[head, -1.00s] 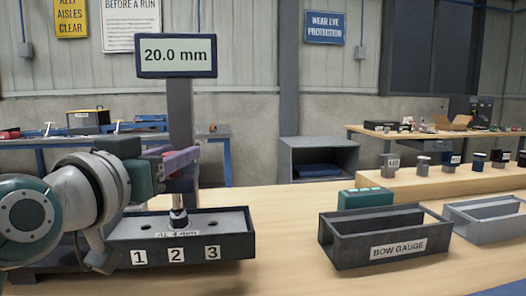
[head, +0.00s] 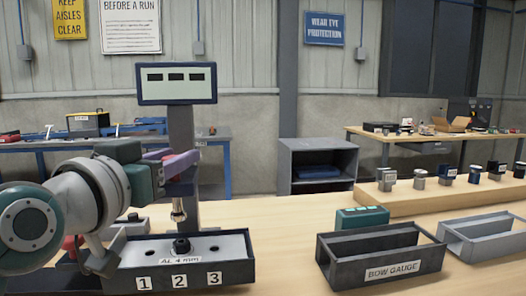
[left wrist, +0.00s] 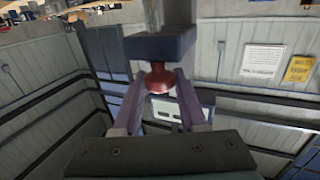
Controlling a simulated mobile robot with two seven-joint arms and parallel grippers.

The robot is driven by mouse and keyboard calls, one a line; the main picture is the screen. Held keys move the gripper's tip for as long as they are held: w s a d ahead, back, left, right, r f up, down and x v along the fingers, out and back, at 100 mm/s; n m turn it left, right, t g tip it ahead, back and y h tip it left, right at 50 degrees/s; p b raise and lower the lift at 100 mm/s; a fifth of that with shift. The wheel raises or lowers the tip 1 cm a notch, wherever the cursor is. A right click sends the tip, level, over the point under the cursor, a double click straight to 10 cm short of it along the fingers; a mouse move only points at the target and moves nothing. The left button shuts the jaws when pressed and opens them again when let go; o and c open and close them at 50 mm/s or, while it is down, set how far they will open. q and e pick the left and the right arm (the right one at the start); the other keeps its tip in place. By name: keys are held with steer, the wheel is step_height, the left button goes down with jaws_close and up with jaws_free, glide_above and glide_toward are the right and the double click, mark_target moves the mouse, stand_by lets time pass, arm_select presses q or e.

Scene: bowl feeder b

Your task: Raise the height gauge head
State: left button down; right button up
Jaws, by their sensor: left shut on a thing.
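The height gauge has a dark post (head: 181,128) with a display (head: 176,85) on top showing three dark dashes. Its head carries a thin probe (head: 178,208), whose tip hangs clear above a black round piece (head: 181,245) on the grey plate labelled AL 4 mm (head: 222,243). My left gripper (head: 178,168) is at the gauge head, partly hidden by its own wrist. In the left wrist view, its purple fingers (left wrist: 159,95) are closed around a red knob (left wrist: 158,78) under a dark blue block (left wrist: 160,47). My right gripper is out of view.
The plate lies in a dark tray (head: 240,274) marked 1, 2, 3. A dark BOW GAUGE bin (head: 345,277), a grey bin (head: 485,247) and a teal box (head: 361,217) stand to the right. Bare table lies between tray and bin.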

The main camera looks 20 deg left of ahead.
arm_select(q)
steer(key=c, duration=0.8)
jaws_free()
steer(key=shift+r, duration=0.4)
steer(key=o, duration=0.3)
steer(key=shift+f, duration=0.2)
steer(key=shift+o, duration=0.2)
steer(key=s+d, duration=0.1)
steer(key=s, duration=0.9)
steer(key=shift+d, duration=0.3)
steer(key=shift+w, duration=0.1)
